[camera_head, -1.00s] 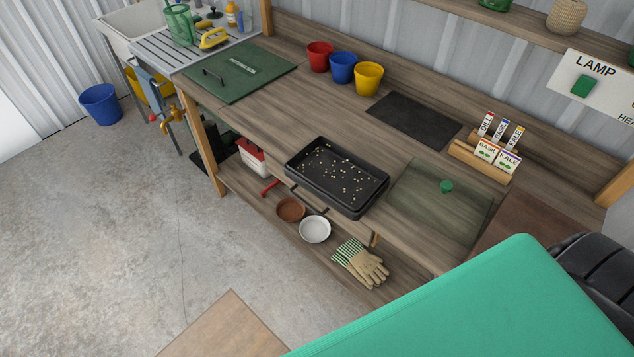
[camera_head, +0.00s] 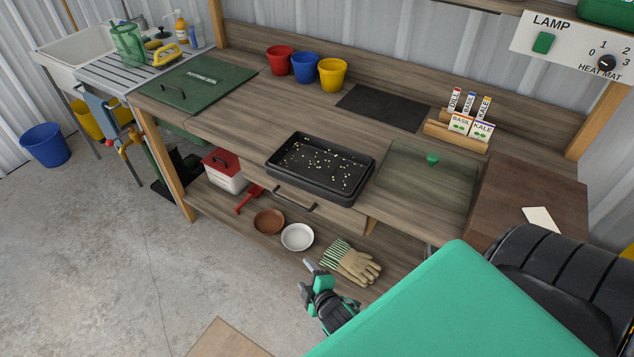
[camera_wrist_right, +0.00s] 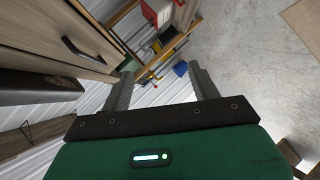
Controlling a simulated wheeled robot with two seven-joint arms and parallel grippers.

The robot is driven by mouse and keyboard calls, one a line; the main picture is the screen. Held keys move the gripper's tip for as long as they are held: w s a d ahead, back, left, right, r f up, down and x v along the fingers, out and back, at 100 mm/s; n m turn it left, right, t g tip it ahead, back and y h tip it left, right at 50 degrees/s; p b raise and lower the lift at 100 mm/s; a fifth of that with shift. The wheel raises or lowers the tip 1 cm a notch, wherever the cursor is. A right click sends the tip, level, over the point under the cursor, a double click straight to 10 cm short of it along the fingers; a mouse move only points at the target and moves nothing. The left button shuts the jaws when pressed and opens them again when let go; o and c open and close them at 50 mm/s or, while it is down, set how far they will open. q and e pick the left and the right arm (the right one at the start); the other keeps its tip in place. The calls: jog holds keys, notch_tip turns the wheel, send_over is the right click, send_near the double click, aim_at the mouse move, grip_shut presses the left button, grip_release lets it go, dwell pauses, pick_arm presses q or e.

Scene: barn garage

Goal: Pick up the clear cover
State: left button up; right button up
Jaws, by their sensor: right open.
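The clear cover (camera_head: 415,190) is a see-through flat rectangle with a small green knob (camera_head: 432,159). It lies on the workbench just right of the black seed tray (camera_head: 318,193). My right gripper (camera_head: 307,278) is at the lower middle of the head view, in front of the bench and left of the gloves, apart from the cover. In the right wrist view its two fingers (camera_wrist_right: 162,86) are spread with nothing between them. The cover cannot be made out in that view. My left gripper is not in view.
A dark mat (camera_head: 383,108) and a seed packet rack (camera_head: 458,133) are behind the tray and cover. Red, blue and yellow pots (camera_head: 332,75) stand at the back. Gloves (camera_head: 350,263) and bowls (camera_head: 297,237) are on the lower shelf. A brown board (camera_head: 525,195) lies right of the cover.

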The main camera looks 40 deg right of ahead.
jog(key=w+d+r+n+t+h+b, duration=0.2)
jog(key=d+r, duration=0.2)
jog(key=r, duration=0.6)
jog(key=n+t+h, duration=0.1)
jog(key=t+h, duration=0.1)
send_near(311, 190)
jog(key=shift+y, duration=0.3)
jog(key=x, duration=0.6)
jog(key=shift+w+r, duration=0.2)
jog(key=shift+r, duration=0.15)
jog(key=shift+w+d+p, duration=0.2)
jog(key=shift+w+p, duration=0.3)
jog(key=shift+w, duration=0.05)
jog(key=x, duration=0.3)
jog(key=shift+w+d+f+p, duration=0.15)
jog(key=shift+w+d+p, duration=0.05)
jog(key=shift+p, duration=0.2)
jog(key=shift+w+d, duration=0.1)
jog(key=shift+w, duration=0.3)
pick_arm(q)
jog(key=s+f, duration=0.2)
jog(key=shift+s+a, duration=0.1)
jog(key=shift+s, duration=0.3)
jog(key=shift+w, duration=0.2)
pick_arm(e)
jog(key=shift+f, duration=0.1)
grip_shut()
